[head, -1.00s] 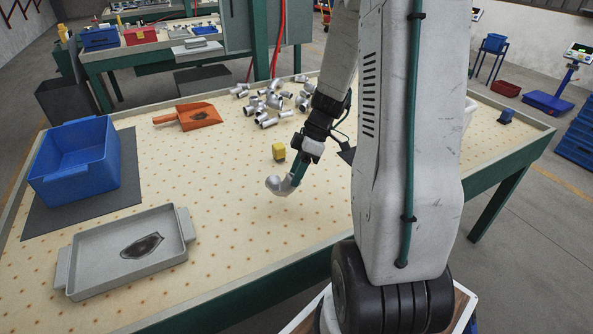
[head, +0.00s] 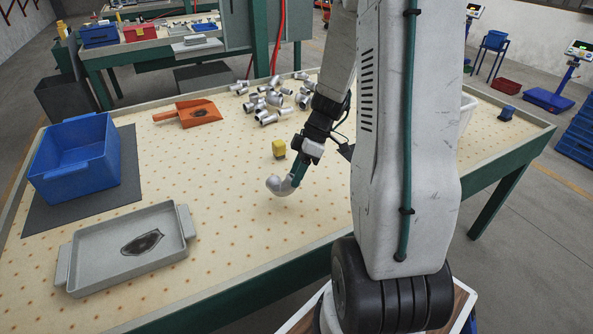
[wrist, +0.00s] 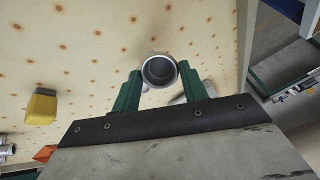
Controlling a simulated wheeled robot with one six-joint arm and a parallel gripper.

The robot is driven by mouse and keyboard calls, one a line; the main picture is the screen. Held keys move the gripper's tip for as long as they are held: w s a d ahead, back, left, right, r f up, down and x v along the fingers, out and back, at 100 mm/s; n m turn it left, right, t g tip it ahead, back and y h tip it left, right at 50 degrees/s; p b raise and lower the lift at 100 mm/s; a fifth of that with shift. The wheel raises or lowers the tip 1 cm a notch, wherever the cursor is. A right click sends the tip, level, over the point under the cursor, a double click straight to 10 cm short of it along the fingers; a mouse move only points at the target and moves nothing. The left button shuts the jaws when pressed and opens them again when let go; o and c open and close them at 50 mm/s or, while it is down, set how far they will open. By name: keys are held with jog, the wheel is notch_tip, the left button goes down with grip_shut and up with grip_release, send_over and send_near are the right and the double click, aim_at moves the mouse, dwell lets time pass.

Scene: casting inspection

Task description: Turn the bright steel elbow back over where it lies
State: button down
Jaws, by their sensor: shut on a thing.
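The bright steel elbow (head: 281,186) is at the tip of my gripper (head: 297,175), over the middle of the cream spotted table. My gripper is shut on it. In the wrist view the elbow (wrist: 159,70) shows its round open end between the two green fingers of my gripper (wrist: 158,88). In the head view its curved end hangs low, at or just above the table top. I cannot tell whether it touches. Part of the elbow is hidden behind the fingers.
A yellow block (head: 279,148) stands close behind the elbow. A pile of steel fittings (head: 268,104) lies farther back, with an orange scoop (head: 199,113) to its left. A grey tray (head: 85,284) and a blue bin (head: 75,178) are at left. The table between is clear.

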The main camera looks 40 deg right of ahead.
jog(key=shift+f, duration=0.4)
jog(key=c, duration=0.7)
grip_release()
jog(key=v, duration=0.7)
jog(key=shift+d+r, duration=0.15)
jog(key=shift+r, duration=0.2)
